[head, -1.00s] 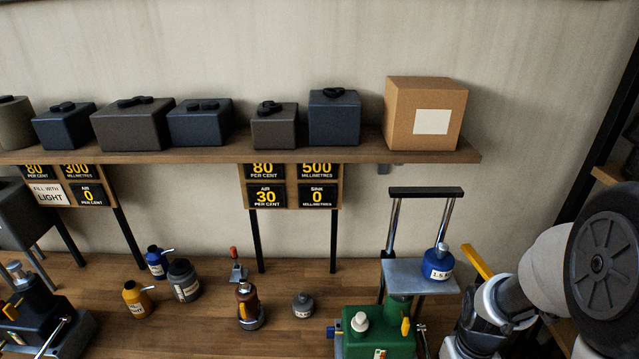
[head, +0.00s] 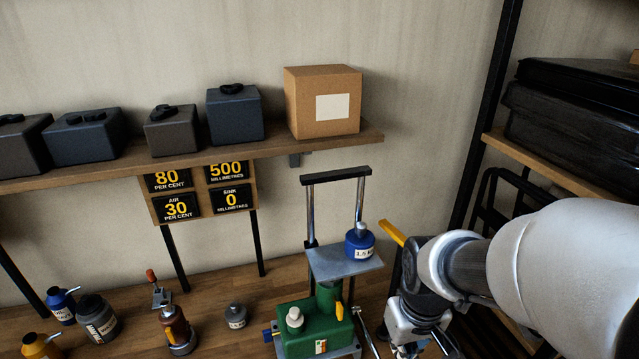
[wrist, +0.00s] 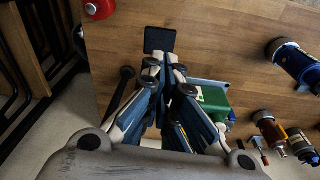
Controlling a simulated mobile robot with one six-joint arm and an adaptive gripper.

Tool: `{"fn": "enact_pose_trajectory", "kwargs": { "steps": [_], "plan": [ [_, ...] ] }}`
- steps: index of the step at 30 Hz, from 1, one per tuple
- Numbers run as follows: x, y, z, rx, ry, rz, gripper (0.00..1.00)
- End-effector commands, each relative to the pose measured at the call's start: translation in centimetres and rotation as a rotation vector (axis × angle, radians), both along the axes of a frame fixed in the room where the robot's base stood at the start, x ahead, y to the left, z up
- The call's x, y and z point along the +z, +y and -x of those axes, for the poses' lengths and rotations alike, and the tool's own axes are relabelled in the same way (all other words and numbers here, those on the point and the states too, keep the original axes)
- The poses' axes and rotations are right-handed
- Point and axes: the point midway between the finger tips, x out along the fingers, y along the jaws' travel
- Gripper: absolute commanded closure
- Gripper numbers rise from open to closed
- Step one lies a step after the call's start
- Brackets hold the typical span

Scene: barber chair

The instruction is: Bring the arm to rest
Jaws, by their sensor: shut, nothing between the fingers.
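My arm (head: 560,260) comes in from the right in the head view, with its wrist low beside the green machine. My gripper (wrist: 168,68) shows in the wrist view, its dark fingers closed together and empty over the wooden bench. In the head view my gripper is partly cut off by the bottom edge. The green machine (wrist: 212,100) lies just right of the fingers in the wrist view. I cannot tell whether they touch.
A blue bottle (head: 360,242) stands on the green machine's grey plate (head: 335,264). Several bottles stand on the bench at left. A cardboard box (head: 300,110) and dark boxes stand on a shelf (head: 350,142). Black stacked cases (head: 570,110) fill the right.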

Motion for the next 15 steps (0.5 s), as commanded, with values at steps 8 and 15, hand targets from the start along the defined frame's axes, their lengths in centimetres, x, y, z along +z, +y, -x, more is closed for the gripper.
{"fn": "enact_pose_trajectory", "kwargs": {
  "steps": [8, 15],
  "plan": [
    [2.8, 0.0, 6.2, -0.110, -0.171, -0.026, 1.00],
    [3.0, 0.0, 10.8, -0.178, -0.270, -0.052, 1.00]
  ]
}}
